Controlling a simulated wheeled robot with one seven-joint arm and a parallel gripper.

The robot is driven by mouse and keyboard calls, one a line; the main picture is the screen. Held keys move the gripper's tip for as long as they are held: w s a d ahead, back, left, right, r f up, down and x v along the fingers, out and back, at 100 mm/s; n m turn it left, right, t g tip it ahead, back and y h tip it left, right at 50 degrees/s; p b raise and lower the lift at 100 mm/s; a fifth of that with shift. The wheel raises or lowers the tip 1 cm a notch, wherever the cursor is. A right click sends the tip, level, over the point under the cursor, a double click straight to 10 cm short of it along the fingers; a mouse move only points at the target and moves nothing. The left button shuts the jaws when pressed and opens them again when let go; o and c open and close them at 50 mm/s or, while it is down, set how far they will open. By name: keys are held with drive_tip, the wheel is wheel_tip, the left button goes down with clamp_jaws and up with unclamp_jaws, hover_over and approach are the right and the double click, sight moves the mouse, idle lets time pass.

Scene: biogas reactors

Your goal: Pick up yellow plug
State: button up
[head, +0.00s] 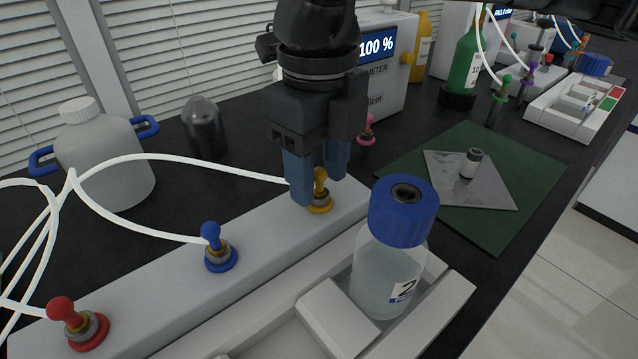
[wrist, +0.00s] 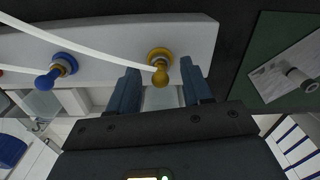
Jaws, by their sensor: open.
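The yellow plug (head: 320,181) stands upright in a yellow-ringed socket at the right end of a long grey block (head: 275,233). A white tube runs to it from the left. In the wrist view the yellow plug (wrist: 160,72) shows just beyond and between the fingertips. My gripper (head: 318,178) is open, with its blue fingers pointing down around the plug; I cannot tell whether either finger touches it. The fingers also show in the wrist view (wrist: 160,80), with a gap between them.
A blue plug (head: 211,235) and a red plug (head: 63,310) stand in the same block, with white tubes. A blue-capped bottle (head: 388,275) stands close in front in a white holder. A green mat (head: 530,190) with a small vial (head: 471,163) lies to the right.

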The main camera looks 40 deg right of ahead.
drive_tip(key=shift+f, duration=0.1)
drive_tip(key=shift+c, duration=0.2)
clamp_jaws()
idle(0.5)
